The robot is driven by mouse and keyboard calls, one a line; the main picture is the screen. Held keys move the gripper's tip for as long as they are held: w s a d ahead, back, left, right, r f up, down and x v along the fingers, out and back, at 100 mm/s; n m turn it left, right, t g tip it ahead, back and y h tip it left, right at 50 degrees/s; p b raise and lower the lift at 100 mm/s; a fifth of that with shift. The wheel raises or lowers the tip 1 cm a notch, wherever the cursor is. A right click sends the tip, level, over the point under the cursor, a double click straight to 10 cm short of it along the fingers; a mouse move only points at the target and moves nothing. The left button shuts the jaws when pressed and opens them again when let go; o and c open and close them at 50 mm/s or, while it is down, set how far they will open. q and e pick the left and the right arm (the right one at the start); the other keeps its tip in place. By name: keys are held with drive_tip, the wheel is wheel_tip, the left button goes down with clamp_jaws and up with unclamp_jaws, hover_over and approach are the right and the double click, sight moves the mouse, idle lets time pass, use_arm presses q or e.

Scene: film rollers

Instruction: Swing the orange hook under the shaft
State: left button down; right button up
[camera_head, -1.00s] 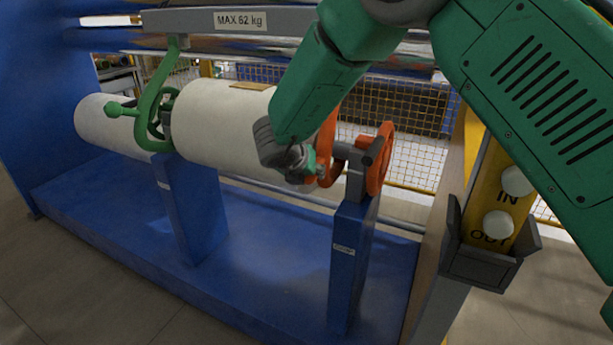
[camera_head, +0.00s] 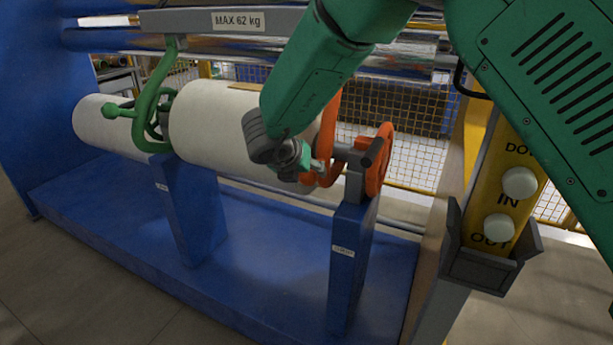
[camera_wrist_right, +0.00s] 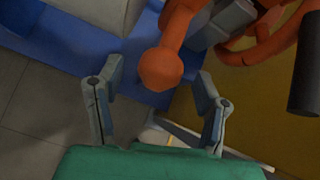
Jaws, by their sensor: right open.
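The orange hook (camera_head: 328,138) hangs at the right end of the white roll (camera_head: 212,125), beside the orange handwheel (camera_head: 379,160) on the blue post (camera_head: 350,262). My right gripper (camera_head: 318,172) is close to the hook's lower end, and the forearm hides part of the hook and roll. In the right wrist view the gripper (camera_wrist_right: 155,92) is open, with the hook's knobbed end (camera_wrist_right: 160,68) just ahead of and between its fingertips, not gripped. The shaft shows only as a grey piece (camera_head: 345,152) near the post top. My left gripper is not in view.
A green hook (camera_head: 152,100) with a knob hangs at the left post. A yellow button box (camera_head: 497,200) stands close on the right. A grey beam (camera_head: 200,20) crosses above. The blue base (camera_head: 265,262) is clear between the posts.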

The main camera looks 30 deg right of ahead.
drive_tip(key=v, duration=0.8)
drive_tip(key=shift+s+a, duration=0.2)
drive_tip(key=shift+a, duration=0.15)
